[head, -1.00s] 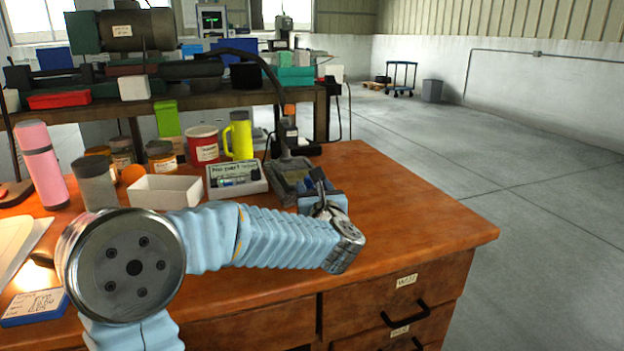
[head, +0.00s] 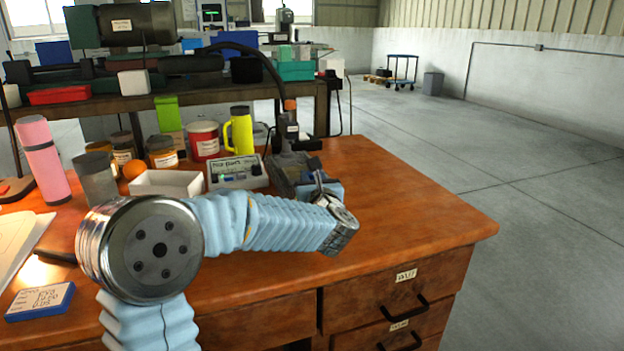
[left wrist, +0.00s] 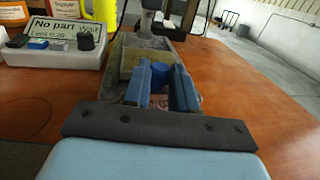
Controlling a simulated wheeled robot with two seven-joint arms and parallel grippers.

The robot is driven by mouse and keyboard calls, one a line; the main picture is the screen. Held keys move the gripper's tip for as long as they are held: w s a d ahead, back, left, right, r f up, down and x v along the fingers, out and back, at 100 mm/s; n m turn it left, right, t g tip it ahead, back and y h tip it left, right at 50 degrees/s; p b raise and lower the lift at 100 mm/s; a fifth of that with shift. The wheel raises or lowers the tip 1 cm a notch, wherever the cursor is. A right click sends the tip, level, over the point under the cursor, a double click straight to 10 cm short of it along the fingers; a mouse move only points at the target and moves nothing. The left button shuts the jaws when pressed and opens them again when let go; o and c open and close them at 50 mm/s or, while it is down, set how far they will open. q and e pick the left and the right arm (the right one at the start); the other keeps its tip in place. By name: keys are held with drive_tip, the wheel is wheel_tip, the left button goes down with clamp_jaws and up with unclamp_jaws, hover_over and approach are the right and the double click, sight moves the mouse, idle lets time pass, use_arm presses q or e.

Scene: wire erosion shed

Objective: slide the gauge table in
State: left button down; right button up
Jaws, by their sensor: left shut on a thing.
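The gauge stand (head: 291,128) stands on the bench, with a dark upright and a grey base. Its gauge table (left wrist: 130,62) shows in the left wrist view as a flat grey and tan slab below the upright. My left gripper (head: 322,188) is at the near end of the stand. In the left wrist view its two blue fingers (left wrist: 161,76) are shut on a round blue knob (left wrist: 160,72) at the table's near end. The fingers and wrist hide part of the table. My right gripper is not in view.
A grey box with a "No part" display (head: 238,171) stands left of the gauge, next to a white tray (head: 166,183). A yellow flask (head: 240,137) and several jars are behind. The bench top (head: 420,205) is clear to the right.

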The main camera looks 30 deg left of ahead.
use_arm(q)
drive_tip(key=shift+w+a, duration=0.1)
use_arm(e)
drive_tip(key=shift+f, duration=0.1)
use_arm(q)
drive_tip(key=b+x, duration=0.1)
drive_tip(key=x, duration=0.1)
drive_tip(key=b+x, duration=0.1)
drive_tip(key=shift+w+a+f, duration=0.1)
drive_tip(key=shift+a+f, duration=0.05)
drive_tip(key=shift+a, duration=0.4)
drive_tip(key=shift+w+a, duration=0.3)
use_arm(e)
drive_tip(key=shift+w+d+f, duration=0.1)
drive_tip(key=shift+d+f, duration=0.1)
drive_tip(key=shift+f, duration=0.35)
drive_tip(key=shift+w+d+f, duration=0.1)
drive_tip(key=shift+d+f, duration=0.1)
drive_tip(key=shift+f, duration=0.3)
use_arm(q)
drive_tip(key=c, duration=0.9)
unclamp_jaws()
drive_tip(key=shift+s+d, duration=0.1)
